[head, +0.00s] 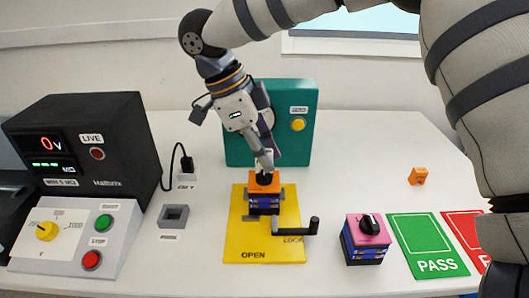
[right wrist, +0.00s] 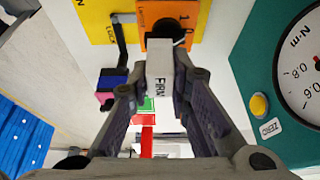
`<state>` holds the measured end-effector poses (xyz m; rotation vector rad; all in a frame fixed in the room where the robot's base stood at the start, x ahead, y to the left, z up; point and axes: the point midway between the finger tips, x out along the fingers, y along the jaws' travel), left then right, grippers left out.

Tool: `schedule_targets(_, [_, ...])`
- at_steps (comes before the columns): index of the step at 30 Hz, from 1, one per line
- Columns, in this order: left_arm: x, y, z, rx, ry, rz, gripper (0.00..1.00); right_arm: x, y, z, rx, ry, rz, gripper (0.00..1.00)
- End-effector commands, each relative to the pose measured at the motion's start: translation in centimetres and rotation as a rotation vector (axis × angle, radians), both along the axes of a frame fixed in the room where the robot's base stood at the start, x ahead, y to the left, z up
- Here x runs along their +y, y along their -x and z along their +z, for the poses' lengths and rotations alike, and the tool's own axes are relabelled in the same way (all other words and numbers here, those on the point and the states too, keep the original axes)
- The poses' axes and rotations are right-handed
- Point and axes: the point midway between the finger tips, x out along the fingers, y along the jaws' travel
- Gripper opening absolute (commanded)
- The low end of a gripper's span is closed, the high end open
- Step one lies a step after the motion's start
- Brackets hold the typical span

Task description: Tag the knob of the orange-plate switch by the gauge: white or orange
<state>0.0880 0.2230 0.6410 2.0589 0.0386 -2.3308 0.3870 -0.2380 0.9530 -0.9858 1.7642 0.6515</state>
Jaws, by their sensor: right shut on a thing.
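The orange-plate switch (head: 264,190) is clamped on the yellow plate (head: 236,225); its orange top shows in the right wrist view (right wrist: 188,20). Its black knob (head: 264,178) faces up, partly hidden. My right gripper (head: 266,158) points down above the knob, shut on a white tag marked FIRM (right wrist: 159,72). The tag's far end is at the knob; I cannot tell whether it is on it. The orange tag (head: 418,176) lies on the table at right. The gauge, a teal box (head: 307,125), stands behind; its dial (right wrist: 305,60) is partly seen. My left gripper is out of view.
A pink-topped switch (head: 367,233) stands right of the yellow plate, beside the green PASS card (head: 426,245) and a red card (head: 465,228). The black meter (head: 75,140) and grey control box (head: 75,240) are at left. A lever (head: 300,229) sits on the plate.

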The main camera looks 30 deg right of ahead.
Motion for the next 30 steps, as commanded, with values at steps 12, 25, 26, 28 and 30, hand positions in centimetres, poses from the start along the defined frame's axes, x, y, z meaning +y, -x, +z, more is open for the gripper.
schedule_targets(12, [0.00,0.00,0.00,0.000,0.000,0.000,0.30,0.03,0.02,-0.01,0.000,-0.001,0.000,0.02])
schedule_targets(25, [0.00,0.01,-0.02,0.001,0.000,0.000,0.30,0.01,0.00,-0.52,0.001,0.000,0.000,0.02])
schedule_targets(26, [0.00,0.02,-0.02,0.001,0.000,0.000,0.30,0.01,0.00,-0.61,0.001,0.000,0.000,0.02])
schedule_targets(28, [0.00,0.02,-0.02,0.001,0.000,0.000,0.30,0.01,0.00,-0.78,0.001,0.000,0.000,0.02])
schedule_targets(30, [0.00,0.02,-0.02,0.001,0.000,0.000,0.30,0.00,-0.01,-0.95,0.001,0.001,0.000,0.02])
